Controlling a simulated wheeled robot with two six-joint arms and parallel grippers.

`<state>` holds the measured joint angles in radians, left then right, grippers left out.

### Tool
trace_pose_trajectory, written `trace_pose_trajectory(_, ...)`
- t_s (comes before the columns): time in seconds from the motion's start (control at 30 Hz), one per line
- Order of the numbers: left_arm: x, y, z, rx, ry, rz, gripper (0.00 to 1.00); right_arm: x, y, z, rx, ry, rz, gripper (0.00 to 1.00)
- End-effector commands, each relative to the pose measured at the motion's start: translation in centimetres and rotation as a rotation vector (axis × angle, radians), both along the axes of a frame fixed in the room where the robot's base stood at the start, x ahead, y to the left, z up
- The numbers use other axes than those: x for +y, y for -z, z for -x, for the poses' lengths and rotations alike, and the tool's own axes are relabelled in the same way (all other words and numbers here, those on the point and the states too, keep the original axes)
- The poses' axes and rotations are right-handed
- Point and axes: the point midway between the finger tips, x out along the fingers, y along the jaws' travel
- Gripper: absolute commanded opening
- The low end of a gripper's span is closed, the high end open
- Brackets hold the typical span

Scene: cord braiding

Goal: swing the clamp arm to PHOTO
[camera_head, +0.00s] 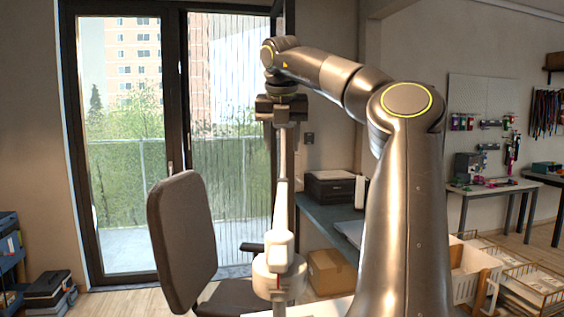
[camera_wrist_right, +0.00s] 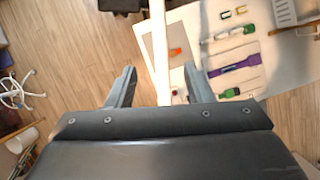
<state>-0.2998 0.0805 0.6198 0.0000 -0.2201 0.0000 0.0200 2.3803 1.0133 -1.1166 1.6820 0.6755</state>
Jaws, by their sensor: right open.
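A slim white upright arm (camera_head: 279,215), which looks like the clamp arm, rises from a round white base (camera_head: 278,278) with a small red mark. In the right wrist view a pale bar (camera_wrist_right: 160,50) runs between my fingers, with gaps on both sides. My right gripper (camera_head: 282,118) hangs pointing down in line with the top of the white arm. It is open in the wrist view (camera_wrist_right: 160,75), its two fingers apart. I cannot tell how far the bar is below the fingertips. No PHOTO marking is readable. My left gripper is out of view.
A dark office chair (camera_head: 183,240) stands left of the white arm. A desk (camera_head: 325,222) with a black printer (camera_head: 330,188) is behind. In the wrist view, a pale table holds a purple tool (camera_wrist_right: 234,65) and green-ended tools (camera_wrist_right: 230,33). Wire baskets (camera_head: 530,290) stand lower right.

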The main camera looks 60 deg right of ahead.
Motion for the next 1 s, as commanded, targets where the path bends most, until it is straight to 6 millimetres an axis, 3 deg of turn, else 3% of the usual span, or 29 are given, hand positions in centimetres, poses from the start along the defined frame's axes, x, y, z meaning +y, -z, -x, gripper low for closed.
trace_pose_trajectory(0.1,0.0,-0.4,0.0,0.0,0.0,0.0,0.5,0.7,-2.0,0.3,-0.001,0.002,0.002,0.47)
trace_pose_trajectory(0.27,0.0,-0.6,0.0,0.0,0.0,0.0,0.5,1.2,-3.2,0.5,-0.001,0.001,0.001,0.47)
trace_pose_trajectory(1.0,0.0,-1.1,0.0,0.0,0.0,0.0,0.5,1.3,-3.8,0.6,-0.001,0.0,0.001,0.47)
